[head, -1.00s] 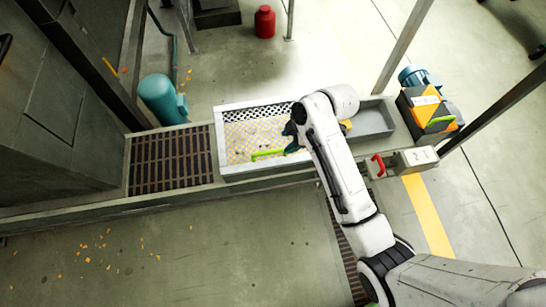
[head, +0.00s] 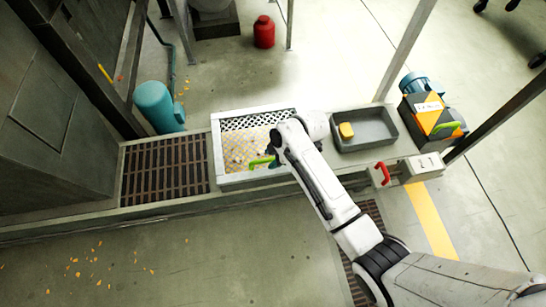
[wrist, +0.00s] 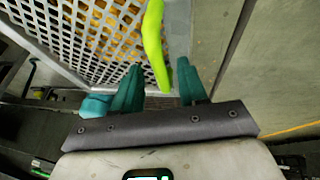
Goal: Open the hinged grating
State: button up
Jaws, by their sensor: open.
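The hinged grating (head: 258,124) is a perforated pale panel in a white frame in the middle of the head view. It appears to lie flat. Its bright green handle (head: 262,161) is at the near side. In the wrist view the grating (wrist: 85,35) fills the upper left, with orange bits under its holes. My gripper (wrist: 160,86) is open, its teal fingers either side of the handle's lower end (wrist: 155,45); I cannot tell if they touch it. In the head view my gripper (head: 275,152) is at the handle's right end, partly hidden by my arm.
A grey tray (head: 378,144) with a yellow block (head: 346,130) lies right of the grating, with a red handle (head: 382,173) in front. A brown slatted grate (head: 165,170) is at left. An orange-black machine (head: 433,115) stands at far right, a post (head: 405,50) behind the tray.

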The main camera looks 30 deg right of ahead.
jog(key=shift+c, duration=0.3)
grip_shut()
dwell(0.5)
